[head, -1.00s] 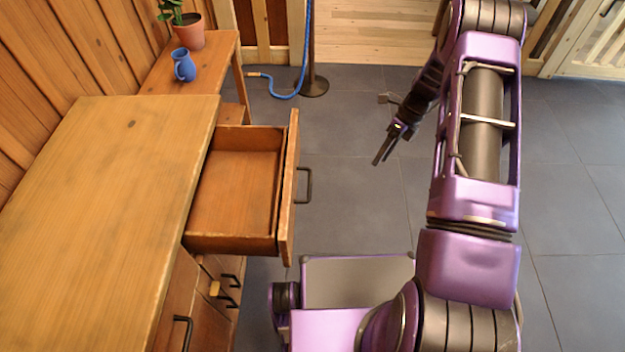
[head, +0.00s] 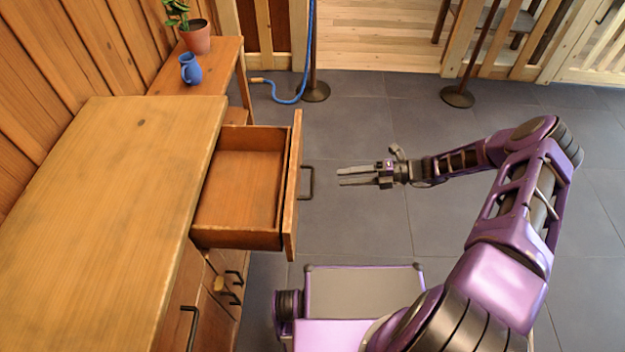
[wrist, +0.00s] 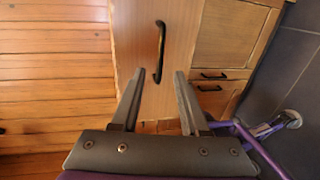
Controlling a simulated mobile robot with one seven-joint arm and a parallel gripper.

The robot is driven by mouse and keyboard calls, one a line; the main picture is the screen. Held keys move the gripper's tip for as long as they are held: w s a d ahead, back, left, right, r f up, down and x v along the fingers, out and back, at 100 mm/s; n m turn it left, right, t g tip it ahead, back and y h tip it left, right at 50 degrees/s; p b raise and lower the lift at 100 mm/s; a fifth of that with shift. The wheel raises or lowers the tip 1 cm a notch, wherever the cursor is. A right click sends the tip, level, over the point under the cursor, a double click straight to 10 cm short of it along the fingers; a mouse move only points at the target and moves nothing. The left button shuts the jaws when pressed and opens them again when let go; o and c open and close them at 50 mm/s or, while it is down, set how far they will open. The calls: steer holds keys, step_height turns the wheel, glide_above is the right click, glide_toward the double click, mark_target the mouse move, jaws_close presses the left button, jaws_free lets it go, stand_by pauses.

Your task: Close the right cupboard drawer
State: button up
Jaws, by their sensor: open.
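The right cupboard drawer (head: 237,193) is pulled well out of the wooden cupboard (head: 110,190) and looks empty. Its front panel (head: 292,190) carries a dark bar handle (head: 307,182). My gripper (head: 338,176) is in front of the drawer front, to the right of the handle, with its fingers pointing left at it. The fingers are apart, with nothing between them, and a gap shows between the fingertips and the handle. In the wrist view my gripper's fingers (wrist: 160,85) frame the lower end of the handle (wrist: 159,50), with the drawer front (wrist: 182,45) beyond.
More drawers with dark handles (head: 234,278) sit below in the cupboard. A lower bench (head: 222,55) behind holds a blue jug (head: 190,69) and a potted plant (head: 196,38). A blue rope (head: 285,100) and posts stand at the back.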

mark_target(312, 180)
steer(key=x, duration=1)
steer(key=shift+a, duration=0.15)
jaws_close()
stand_by(1.0)
